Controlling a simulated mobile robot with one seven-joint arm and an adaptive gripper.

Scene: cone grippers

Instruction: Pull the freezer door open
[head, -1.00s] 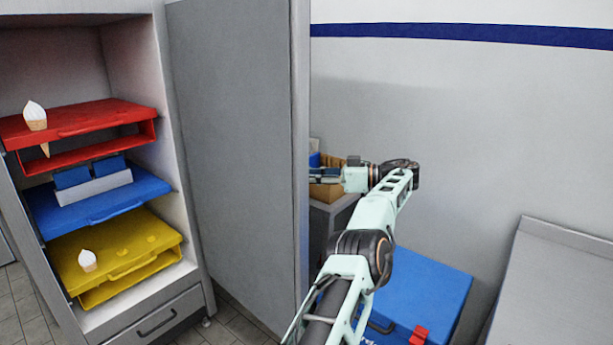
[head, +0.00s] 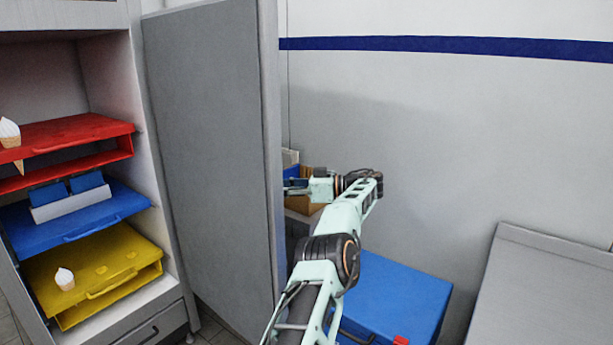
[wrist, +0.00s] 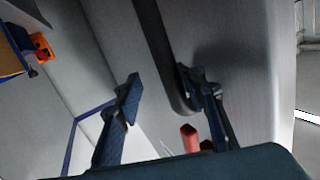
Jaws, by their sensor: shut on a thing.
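The grey freezer door (head: 205,150) stands swung wide open in the head view, showing its flat inner face. The freezer interior on the left holds a red tray (head: 75,130), a blue tray (head: 110,215) and a yellow tray (head: 125,255). My gripper (head: 291,187) is at the far, outer side of the door, its fingertips partly hidden by the door edge. In the wrist view, my gripper (wrist: 158,88) has its fingers on either side of the dark door handle (wrist: 160,50) and is shut on it, with the right finger close against the bar.
Cone-shaped ice creams (head: 64,279) sit on the red and yellow trays. A blue box (head: 400,295) is on the floor below my arm. A grey counter (head: 550,280) is at the right. A cardboard box (head: 300,205) stands behind my gripper, near the wall.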

